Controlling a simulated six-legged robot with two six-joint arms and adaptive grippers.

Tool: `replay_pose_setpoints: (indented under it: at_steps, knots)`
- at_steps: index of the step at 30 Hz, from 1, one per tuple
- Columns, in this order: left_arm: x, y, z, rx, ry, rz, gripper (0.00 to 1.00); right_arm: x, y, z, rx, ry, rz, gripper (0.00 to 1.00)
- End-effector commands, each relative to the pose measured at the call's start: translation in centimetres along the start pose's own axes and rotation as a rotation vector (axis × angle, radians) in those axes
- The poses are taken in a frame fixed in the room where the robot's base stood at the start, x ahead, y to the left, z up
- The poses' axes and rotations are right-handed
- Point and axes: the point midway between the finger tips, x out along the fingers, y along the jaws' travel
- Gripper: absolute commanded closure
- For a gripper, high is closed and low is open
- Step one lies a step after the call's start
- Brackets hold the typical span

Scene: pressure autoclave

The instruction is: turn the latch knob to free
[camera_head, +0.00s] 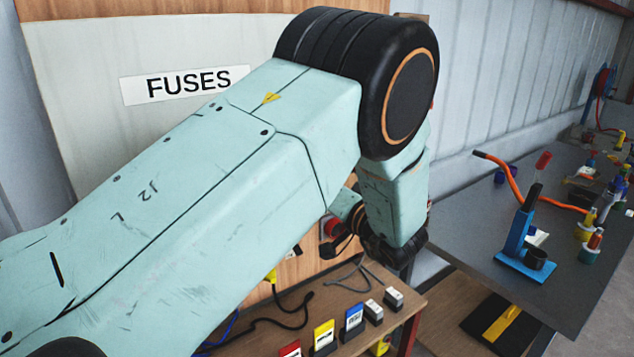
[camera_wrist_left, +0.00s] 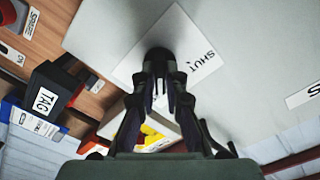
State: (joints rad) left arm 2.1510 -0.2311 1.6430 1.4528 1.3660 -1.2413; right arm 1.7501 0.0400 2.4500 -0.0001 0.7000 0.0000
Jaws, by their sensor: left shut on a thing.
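The latch knob (camera_wrist_left: 159,56) is black and round. It stands on a white plate (camera_wrist_left: 126,72) marked "SHUT" on a pale grey panel in the left wrist view. My left gripper (camera_wrist_left: 161,80) has its fingers closed on the knob from both sides. The fingers cover part of the knob, and I see no pointer mark on it. In the head view my left arm stretches across the middle and hides the knob. My right gripper is in neither view.
A black box with a "TAG" label (camera_wrist_left: 45,101) is beside the panel. A "FUSES" sign (camera_head: 185,85) is on the panel behind my arm. Below, a wooden bench (camera_head: 385,322) holds coloured blocks and cables. A grey table (camera_head: 480,215) with a blue stand (camera_head: 520,240) is at right.

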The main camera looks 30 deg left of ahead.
Motion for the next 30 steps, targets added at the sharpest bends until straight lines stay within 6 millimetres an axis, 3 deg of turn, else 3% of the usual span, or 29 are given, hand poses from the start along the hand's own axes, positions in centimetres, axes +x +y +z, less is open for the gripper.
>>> replay_pose_setpoints:
  at_steps: [17,18,24,30]
  knots:
    - [-0.01,-0.03,-0.18,0.031,0.005,-0.001,1.0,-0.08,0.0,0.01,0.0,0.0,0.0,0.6]
    - [-0.02,-0.03,-0.18,0.031,0.005,-0.001,0.87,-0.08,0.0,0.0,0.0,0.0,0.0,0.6]
    - [-0.01,-0.01,-0.11,0.03,0.003,-0.001,0.7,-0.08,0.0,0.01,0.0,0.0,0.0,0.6]
    - [-0.01,0.01,-0.05,0.03,0.002,-0.001,0.66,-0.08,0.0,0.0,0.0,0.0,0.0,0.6]
